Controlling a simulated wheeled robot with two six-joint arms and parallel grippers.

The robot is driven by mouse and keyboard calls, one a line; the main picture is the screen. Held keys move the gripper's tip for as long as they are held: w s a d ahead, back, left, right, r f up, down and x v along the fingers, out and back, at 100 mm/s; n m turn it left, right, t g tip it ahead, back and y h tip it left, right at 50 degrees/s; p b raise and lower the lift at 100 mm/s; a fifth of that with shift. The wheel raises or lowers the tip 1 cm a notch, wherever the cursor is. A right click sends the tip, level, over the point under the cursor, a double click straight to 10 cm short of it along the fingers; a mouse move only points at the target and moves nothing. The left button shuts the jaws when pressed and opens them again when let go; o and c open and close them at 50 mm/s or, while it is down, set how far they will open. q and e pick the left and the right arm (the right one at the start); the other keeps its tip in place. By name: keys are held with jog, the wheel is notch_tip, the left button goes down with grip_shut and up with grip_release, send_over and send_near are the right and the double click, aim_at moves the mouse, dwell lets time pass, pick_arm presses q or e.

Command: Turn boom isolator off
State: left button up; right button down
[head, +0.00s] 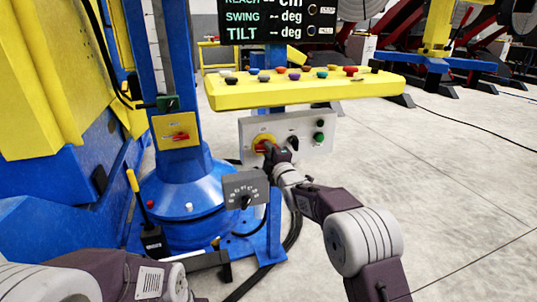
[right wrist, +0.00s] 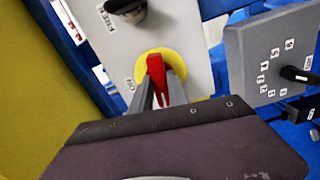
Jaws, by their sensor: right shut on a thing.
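A red rotary switch handle (right wrist: 156,72) sits on a yellow disc (right wrist: 142,70) on a light grey panel (head: 318,150). In the right wrist view an ON label is beside the disc. My right gripper (head: 268,150) is at this switch, and its two fingers (right wrist: 160,88) are shut on the red handle, one on each side. In the head view the gripper partly covers the switch. Another red handle (head: 178,137) is on a yellow plate on the blue column. I cannot read which switch is named boom isolator. My left gripper is out of view; only my left arm shows.
A black knob (head: 292,142) and green buttons (head: 319,137) are close by on the same panel. A yellow console (head: 300,92) with coloured buttons overhangs it. A grey dial box (head: 245,190) stands below left. Open floor (head: 440,170) lies to the right.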

jog(key=shift+f+n, duration=0.1)
jog(key=shift+n, duration=0.8)
jog(key=c, duration=1.3)
grip_release()
jog(key=shift+s, duration=0.1)
jog(key=p+v, duration=0.1)
jog(key=v, duration=0.8)
jog(key=shift+p, duration=0.3)
